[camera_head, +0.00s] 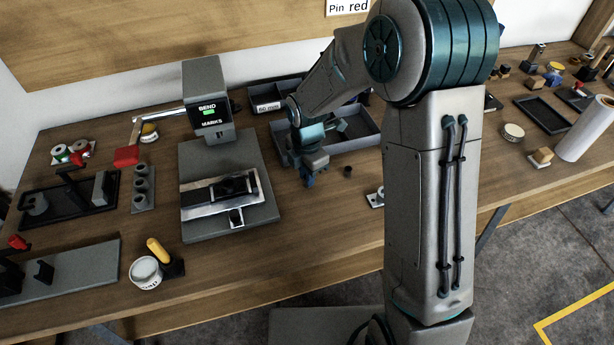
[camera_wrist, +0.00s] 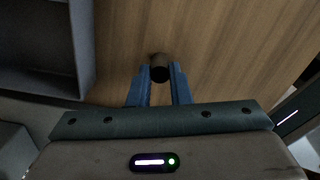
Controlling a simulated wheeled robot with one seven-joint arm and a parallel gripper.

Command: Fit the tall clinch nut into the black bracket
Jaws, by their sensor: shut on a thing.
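My gripper (camera_head: 308,183) is low over the bench, in front of the grey bin. In the wrist view my gripper (camera_wrist: 160,70) has its two blue fingers closed on a small dark brownish cylinder, which I take to be the tall clinch nut (camera_wrist: 160,64). It sits at the fingertips, with wood beyond it. In the head view the held nut cannot be made out. A black bracket-like piece (camera_head: 43,272) stands on a grey plate at the far left, well away from my gripper; I cannot tell for certain that it is the task's bracket.
A grey bin (camera_head: 364,142) is behind my gripper; it also shows in the wrist view (camera_wrist: 82,50).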

